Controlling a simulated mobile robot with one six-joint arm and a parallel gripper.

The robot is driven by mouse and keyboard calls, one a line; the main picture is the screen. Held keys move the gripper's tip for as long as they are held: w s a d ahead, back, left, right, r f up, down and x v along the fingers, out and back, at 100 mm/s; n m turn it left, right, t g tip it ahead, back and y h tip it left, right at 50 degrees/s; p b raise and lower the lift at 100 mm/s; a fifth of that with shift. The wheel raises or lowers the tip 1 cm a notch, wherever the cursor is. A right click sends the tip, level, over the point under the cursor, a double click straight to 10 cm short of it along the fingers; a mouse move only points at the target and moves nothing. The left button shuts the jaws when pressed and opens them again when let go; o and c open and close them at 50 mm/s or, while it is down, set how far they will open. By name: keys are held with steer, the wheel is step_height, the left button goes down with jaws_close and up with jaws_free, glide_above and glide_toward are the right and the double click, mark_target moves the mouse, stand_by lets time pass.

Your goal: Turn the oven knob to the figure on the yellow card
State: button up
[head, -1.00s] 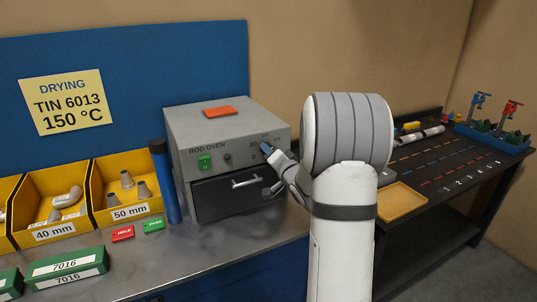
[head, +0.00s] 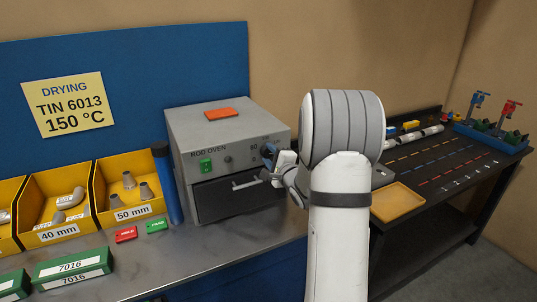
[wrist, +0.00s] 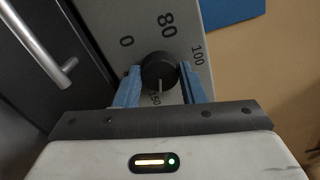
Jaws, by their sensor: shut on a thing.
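The yellow card (head: 65,105) on the blue back panel reads "DRYING TIN 6013 150 °C". The grey rod oven (head: 228,150) stands on the bench with its drawer-like door shut. In the wrist view the dark round oven knob (wrist: 158,70) sits between the blue fingers of my gripper (wrist: 160,86), which is shut on it. The knob's pale pointer line points down the picture, at or close to a partly hidden figure that looks like 150. The figures 0, 80 and 100 show around it. In the head view my gripper (head: 268,160) is at the oven's front right and hides the knob.
An orange-red block (head: 221,114) lies on the oven. The oven door handle (wrist: 55,70) is left of the knob in the wrist view. Yellow bins (head: 130,188) and a blue cylinder (head: 166,184) stand to the left. A dark table with a yellow tray (head: 398,202) is on the right.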

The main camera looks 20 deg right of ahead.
steer(key=shift+m, duration=0.9)
steer(key=shift+p, duration=0.3)
steer(key=o, duration=1)
steer(key=s+b, duration=0.1)
steer(key=s, duration=0.7)
steer(key=shift+d+b, duration=0.15)
steer(key=shift+b, duration=0.25)
steer(key=shift+w, duration=0.1)
